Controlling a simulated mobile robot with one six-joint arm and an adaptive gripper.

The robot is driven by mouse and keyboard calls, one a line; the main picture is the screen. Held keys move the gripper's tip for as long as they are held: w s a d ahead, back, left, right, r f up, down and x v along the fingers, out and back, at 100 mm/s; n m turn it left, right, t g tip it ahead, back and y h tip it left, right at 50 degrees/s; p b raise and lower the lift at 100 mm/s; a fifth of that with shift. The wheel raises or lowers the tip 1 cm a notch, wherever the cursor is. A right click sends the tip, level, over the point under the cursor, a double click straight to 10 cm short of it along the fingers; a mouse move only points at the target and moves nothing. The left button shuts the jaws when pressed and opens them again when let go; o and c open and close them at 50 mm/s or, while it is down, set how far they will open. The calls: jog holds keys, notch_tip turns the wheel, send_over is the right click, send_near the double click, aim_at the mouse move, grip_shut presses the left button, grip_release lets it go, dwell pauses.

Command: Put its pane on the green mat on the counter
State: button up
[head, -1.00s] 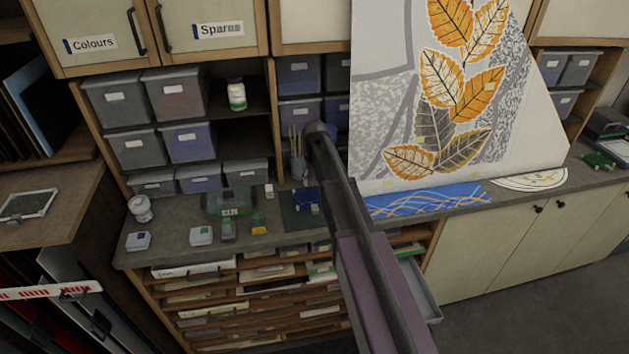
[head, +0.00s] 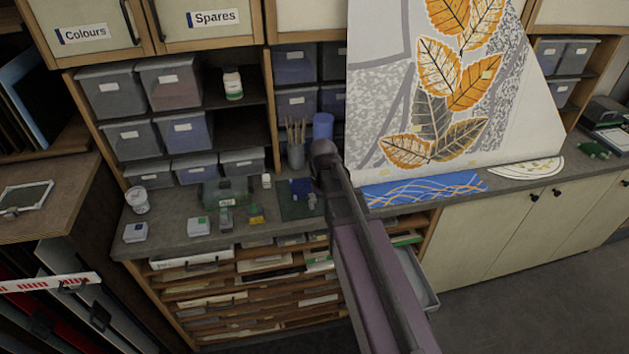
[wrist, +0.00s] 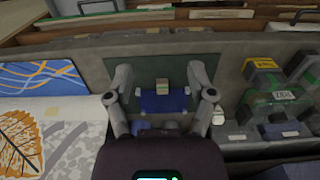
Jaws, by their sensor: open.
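The green mat (head: 291,209) lies on the counter; it also shows in the wrist view (wrist: 140,66). A blue piece (head: 301,187), perhaps the pane, is at the mat, with a small pale block (head: 311,201) beside it. In the wrist view the blue piece (wrist: 155,102) lies between my fingers, and the pale block (wrist: 164,84) is just beyond it. My gripper (wrist: 161,78) is open over the mat, one finger on each side of them. I cannot tell whether a finger touches either. In the head view my arm hides the gripper.
A green case (head: 222,192) and several small blocks stand left of the mat. A brush pot (head: 296,155) and a blue cylinder (head: 323,126) stand behind it. A blue patterned sheet (head: 425,189) and a big leaf panel (head: 400,110) are to the right.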

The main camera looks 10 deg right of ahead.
jog(key=s, duration=1.1)
jog(key=shift+a, duration=0.2)
